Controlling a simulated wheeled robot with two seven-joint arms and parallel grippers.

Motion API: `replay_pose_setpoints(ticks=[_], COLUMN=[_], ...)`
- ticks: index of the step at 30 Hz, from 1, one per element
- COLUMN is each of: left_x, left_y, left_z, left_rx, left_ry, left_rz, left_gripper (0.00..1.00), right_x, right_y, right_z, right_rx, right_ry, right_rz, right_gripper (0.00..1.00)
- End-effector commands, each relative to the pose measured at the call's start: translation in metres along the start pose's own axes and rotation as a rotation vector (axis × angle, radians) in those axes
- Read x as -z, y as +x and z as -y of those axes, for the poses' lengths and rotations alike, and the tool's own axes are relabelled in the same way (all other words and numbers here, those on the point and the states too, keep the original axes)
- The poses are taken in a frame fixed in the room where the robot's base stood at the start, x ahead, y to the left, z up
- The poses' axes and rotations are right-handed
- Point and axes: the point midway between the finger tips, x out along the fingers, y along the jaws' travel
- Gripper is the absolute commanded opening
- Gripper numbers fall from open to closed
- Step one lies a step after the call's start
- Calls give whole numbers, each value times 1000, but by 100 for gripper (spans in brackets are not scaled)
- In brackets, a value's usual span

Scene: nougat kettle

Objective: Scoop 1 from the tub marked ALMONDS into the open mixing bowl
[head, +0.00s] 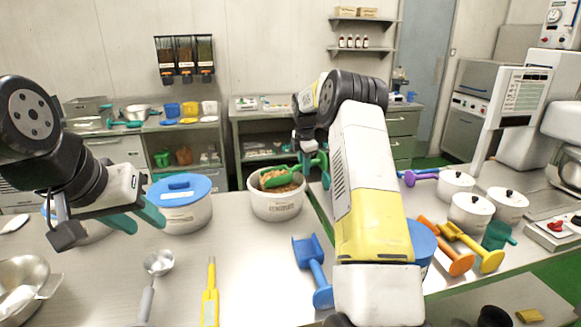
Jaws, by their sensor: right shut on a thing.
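A white tub (277,207) stands open at the back of the counter, filled with brown pieces; its label is too small to read surely. A green scoop (280,178) lies over its contents. My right gripper (313,168) is above the tub's right rim, shut on the scoop's handle, which the fingers partly hide. My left gripper (147,224) is open and empty, its teal fingers apart, in front of a blue-lidded white tub (180,213). An open steel bowl (22,275) is at the lower left, cut off by the picture edge.
A steel ladle (157,264), a yellow utensil (210,295) and a blue scoop (313,268) lie on the front counter. Orange (447,250) and yellow scoops (478,250) and white lidded pots (470,212) are at right. My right arm hides part of a blue lid (422,240).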

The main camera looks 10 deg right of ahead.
Motion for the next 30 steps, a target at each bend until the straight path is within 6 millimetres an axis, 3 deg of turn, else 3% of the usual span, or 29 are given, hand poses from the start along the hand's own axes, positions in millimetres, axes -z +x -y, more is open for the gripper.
replay_pose_setpoints(ticks=[1, 30], left_x=[0, 0], left_y=[0, 0], left_z=[0, 0], left_rx=[0, 0], left_ry=[0, 0], left_rz=[0, 0], left_gripper=[36, 36], right_x=[5, -25], right_y=[8, -74], right_z=[5, -14], right_rx=[19, 12], right_ry=[5, 22], right_rz=[-54, -129], right_gripper=[0, 0])
